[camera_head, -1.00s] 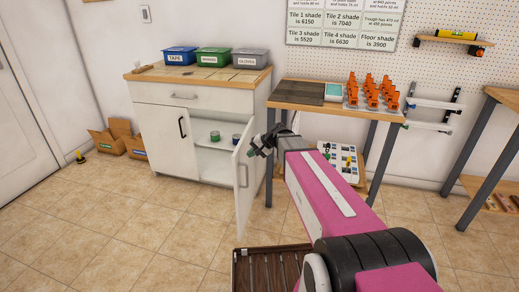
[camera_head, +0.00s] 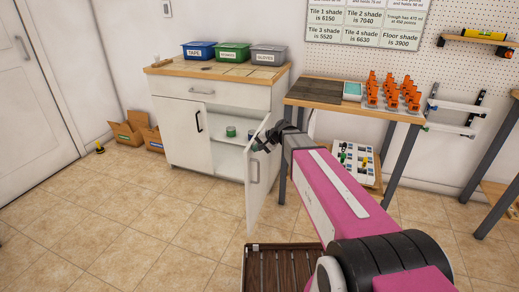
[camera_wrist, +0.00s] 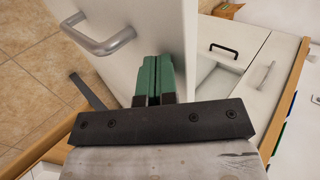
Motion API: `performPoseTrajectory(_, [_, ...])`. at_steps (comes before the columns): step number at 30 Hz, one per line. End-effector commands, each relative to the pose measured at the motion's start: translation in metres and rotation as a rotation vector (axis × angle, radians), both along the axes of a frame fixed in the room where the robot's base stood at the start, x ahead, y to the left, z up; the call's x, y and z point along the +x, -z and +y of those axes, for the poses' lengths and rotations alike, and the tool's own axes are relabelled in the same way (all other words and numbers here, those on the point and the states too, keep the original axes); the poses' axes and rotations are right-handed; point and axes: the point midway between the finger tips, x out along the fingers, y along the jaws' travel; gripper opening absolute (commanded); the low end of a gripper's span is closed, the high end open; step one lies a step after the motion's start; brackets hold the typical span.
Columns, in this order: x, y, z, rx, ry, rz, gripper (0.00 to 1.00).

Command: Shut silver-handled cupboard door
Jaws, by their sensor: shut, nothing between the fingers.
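The white cupboard (camera_head: 230,97) has two lower doors. The silver-handled door (camera_head: 257,195) stands open, swung out toward me, and its silver handle (camera_wrist: 103,38) shows large in the wrist view. The other door, with a black handle (camera_head: 198,121), is closed. My gripper (camera_head: 268,140) is at the upper part of the open door, on its right side. In the wrist view my green fingertips (camera_wrist: 154,75) are together and empty, close to the door panel beside the handle. I cannot tell whether they touch it.
Cans (camera_head: 231,131) stand on the inside shelf. Blue, green and grey bins (camera_head: 235,52) sit on the cupboard top. A workbench (camera_head: 345,103) with orange items stands close on the right. A slatted brown crate (camera_head: 283,268) is in front.

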Motion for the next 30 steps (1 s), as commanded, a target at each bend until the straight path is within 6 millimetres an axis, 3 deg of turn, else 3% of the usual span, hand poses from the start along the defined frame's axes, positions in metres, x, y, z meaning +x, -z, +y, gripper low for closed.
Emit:
performPoseTrajectory(8, [0.016,0.0,0.057,-0.001,0.141,-0.002,0.0])
performPoseTrajectory(15, [0.046,0.001,0.116,0.0,0.312,-0.002,0.0])
performPoseTrajectory(24, [0.082,0.0,0.167,0.001,0.478,-0.002,0.0])
performPoseTrajectory(30, [0.109,0.0,0.194,0.001,0.481,-0.001,0.0])
